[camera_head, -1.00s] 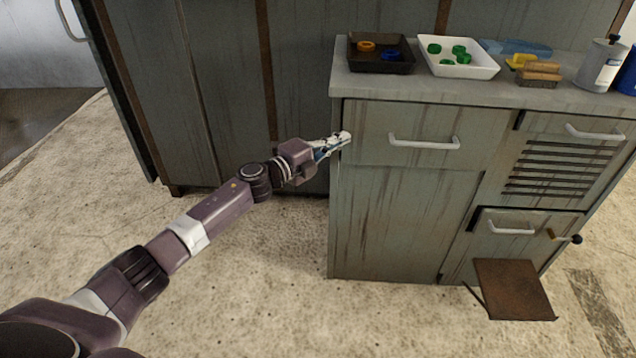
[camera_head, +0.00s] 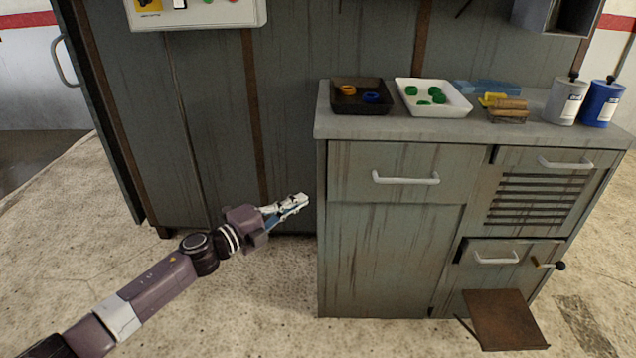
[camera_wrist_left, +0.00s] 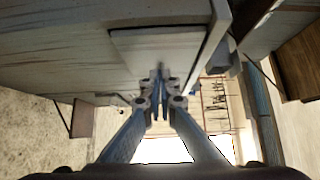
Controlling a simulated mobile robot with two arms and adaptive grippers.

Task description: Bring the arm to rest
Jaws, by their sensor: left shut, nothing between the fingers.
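My left arm reaches in from the lower left in the head view. My left gripper (camera_head: 299,201) is shut and empty, just left of the grey-green cabinet (camera_head: 390,240) and below its top. In the left wrist view the two fingers of the left gripper (camera_wrist_left: 160,85) are together with nothing between them, and the cabinet's front fills much of the upper part. I cannot tell whether the fingertips touch the cabinet; in the head view they look apart from it. My right gripper is not in view.
On the cabinet top stand a black tray (camera_head: 343,105), a white tray (camera_head: 452,109) with green rings, a brush (camera_head: 508,112) and two bottles (camera_head: 565,101). A brown flap (camera_head: 503,322) hangs open low at the right. The floor (camera_head: 240,300) left of the cabinet is clear.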

